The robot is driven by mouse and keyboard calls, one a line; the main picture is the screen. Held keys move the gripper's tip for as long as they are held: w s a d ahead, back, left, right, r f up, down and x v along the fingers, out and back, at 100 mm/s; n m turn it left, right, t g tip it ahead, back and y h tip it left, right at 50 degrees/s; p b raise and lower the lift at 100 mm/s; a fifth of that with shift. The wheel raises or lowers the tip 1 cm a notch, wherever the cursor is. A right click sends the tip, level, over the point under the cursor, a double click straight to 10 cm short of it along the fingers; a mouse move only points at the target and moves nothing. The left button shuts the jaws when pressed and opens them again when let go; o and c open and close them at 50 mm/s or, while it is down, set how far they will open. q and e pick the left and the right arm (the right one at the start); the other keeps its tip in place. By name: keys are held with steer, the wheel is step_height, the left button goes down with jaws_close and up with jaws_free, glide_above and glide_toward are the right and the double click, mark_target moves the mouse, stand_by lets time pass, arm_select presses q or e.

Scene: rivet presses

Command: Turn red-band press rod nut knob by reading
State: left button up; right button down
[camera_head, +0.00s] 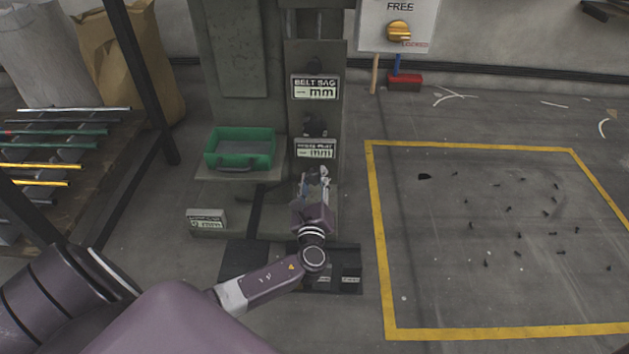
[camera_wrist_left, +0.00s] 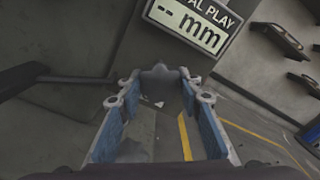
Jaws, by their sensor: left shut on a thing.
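The press column (camera_head: 319,100) stands at the centre of the head view, with dark knobs above two readout plates. The upper plate (camera_head: 315,87) reads BELT SAG, "-- mm". The lower plate (camera_head: 315,149) also ends in mm; in the left wrist view this plate (camera_wrist_left: 190,22) shows "AL PLAY" and "-- mm". My left gripper (camera_head: 313,178) is just below it. Its blue-padded fingers (camera_wrist_left: 160,100) are shut on a dark grey knob (camera_wrist_left: 160,76), its far end visible between the fingertips. No red band is visible. My right gripper is out of view.
A green tray (camera_head: 212,150) sits on a ledge left of the column, above another mm plate (camera_head: 207,218). Coloured rods (camera_head: 60,145) lie at left. The yellow-outlined floor (camera_head: 380,240) holds small dark bits.

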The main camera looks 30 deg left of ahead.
arm_select(q)
steer(key=n, duration=0.1)
steer(key=n+b, duration=0.1)
steer(key=n, duration=0.1)
steer(key=shift+f+n, duration=0.2)
steer(key=shift+n, duration=0.1)
steer(key=shift+r+n+b, duration=0.1)
steer(key=shift+n+b, duration=0.8)
steer(key=shift+n, duration=0.6)
steer(key=o, duration=1.2)
steer(key=shift+c, duration=0.2)
steer(key=v, duration=0.7)
steer(key=shift+s, duration=0.3)
steer(key=shift+d+r, duration=0.1)
